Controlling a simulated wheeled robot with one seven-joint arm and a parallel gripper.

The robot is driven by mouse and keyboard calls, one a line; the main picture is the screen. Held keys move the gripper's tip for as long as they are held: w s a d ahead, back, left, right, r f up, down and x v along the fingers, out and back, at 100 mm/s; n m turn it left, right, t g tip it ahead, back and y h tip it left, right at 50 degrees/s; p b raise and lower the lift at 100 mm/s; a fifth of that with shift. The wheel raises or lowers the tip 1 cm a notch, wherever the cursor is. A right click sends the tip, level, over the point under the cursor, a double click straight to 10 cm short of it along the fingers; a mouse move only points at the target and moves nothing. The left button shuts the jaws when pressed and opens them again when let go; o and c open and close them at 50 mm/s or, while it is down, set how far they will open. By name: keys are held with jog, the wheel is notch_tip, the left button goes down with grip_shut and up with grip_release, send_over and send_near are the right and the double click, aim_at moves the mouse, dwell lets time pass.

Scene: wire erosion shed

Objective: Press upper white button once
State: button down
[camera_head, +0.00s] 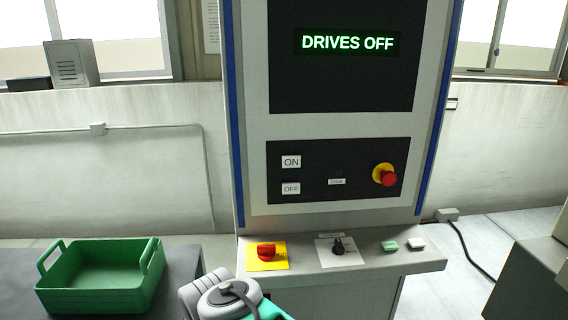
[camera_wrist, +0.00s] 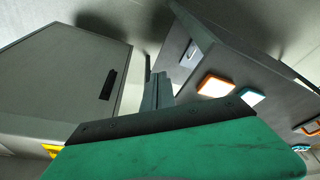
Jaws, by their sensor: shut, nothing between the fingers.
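The upper white button (camera_head: 291,161), marked ON, is on the dark lower panel of the machine in the head view. A second white button (camera_head: 291,188), marked OFF, sits directly below it. A display above reads DRIVES OFF. My arm shows at the bottom of the head view, below the ledge; its fingertips are not visible there. In the wrist view my gripper (camera_wrist: 157,92) is shut and empty, with its grey fingers pointing away over a green body. I cannot make out the ON button in the wrist view.
A red emergency stop (camera_head: 388,179) is right on the panel. The ledge (camera_head: 300,270) below carries a red-yellow switch (camera_head: 266,252), a black knob (camera_head: 338,246) and two small buttons. A green crate (camera_head: 100,295) stands at left. Orange- and teal-rimmed pale squares (camera_wrist: 215,86) show in the wrist view.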

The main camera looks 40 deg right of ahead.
aim_at(291, 161)
jog(key=w+d+r+m+t+p, duration=0.35)
jog(key=w+d+r+m, duration=0.5)
jog(key=d+r, duration=0.35)
jog(key=s+d+r+m+t+h+p, duration=0.1)
jog(key=s+d+r+m+t+p, duration=0.2)
jog(key=d+r+m, duration=0.6)
jog(key=d+r+p, duration=0.1)
jog(key=d+r, duration=0.5)
jog(key=d, duration=0.1)
jog(key=shift+d+r+m+h, duration=0.2)
jog(key=shift+m+h, duration=0.15)
jog(key=shift+h, duration=0.05)
jog(key=w+d+p, duration=0.1)
jog(key=w+d, duration=0.4)
jog(key=w, duration=0.2)
jog(key=shift+w+p, duration=0.2)
jog(key=shift+p, duration=0.1)
